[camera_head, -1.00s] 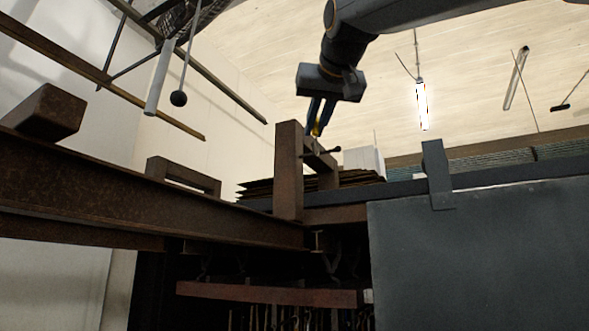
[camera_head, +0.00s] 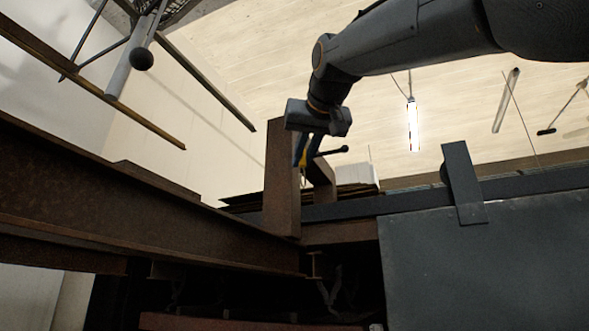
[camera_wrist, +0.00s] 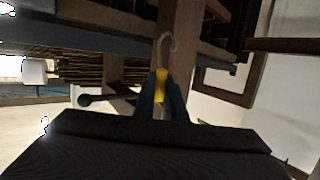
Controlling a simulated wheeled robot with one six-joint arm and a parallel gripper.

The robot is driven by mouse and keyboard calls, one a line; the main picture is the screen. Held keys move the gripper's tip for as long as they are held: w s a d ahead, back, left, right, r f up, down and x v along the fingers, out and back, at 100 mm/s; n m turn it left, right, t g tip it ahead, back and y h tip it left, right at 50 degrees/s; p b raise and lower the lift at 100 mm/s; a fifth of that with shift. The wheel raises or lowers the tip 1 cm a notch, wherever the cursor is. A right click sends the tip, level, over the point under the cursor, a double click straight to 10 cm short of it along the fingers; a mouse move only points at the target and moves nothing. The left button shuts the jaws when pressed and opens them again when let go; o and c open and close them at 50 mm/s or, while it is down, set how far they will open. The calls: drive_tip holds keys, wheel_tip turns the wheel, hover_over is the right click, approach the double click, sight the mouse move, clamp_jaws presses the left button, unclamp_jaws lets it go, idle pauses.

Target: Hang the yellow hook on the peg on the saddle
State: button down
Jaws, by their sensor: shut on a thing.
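My gripper (camera_head: 305,159) is shut on the yellow hook (camera_head: 303,162), which shows only as a small yellow patch between the fingers in the head view. In the wrist view the hook's yellow body (camera_wrist: 161,78) sits between the fingertips, and its thin grey curved end (camera_wrist: 166,45) sticks out past them. The peg is a dark rod with a ball end (camera_head: 343,149), just right of the fingers in the head view. In the wrist view the peg (camera_wrist: 85,100) lies left of the fingers, its other end hidden behind them. The brown saddle (camera_head: 282,185) stands around the fingers. No hook-to-peg contact is visible.
A long rusty beam (camera_head: 120,190) runs along the left. A grey panel (camera_head: 490,260) with an upright bracket (camera_head: 463,180) fills the lower right. Rods with a dark ball (camera_head: 142,59) hang at upper left. There is open air above the saddle at right.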

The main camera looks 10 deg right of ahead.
drive_tip(key=shift+w+d, duration=0.45)
drive_tip(key=shift+w, duration=0.4)
drive_tip(key=w+d, duration=0.1)
drive_tip(key=w+f, duration=0.1)
drive_tip(key=w+d+f, duration=0.1)
drive_tip(key=shift+w+d, duration=0.35)
drive_tip(key=shift+f+b, duration=0.25)
drive_tip(key=shift+b, duration=0.2)
drive_tip(key=c, duration=1.7)
unclamp_jaws()
drive_tip(key=shift+d, duration=0.15)
drive_tip(key=shift+b+v, duration=1.5)
drive_tip(key=shift+v, duration=2.4)
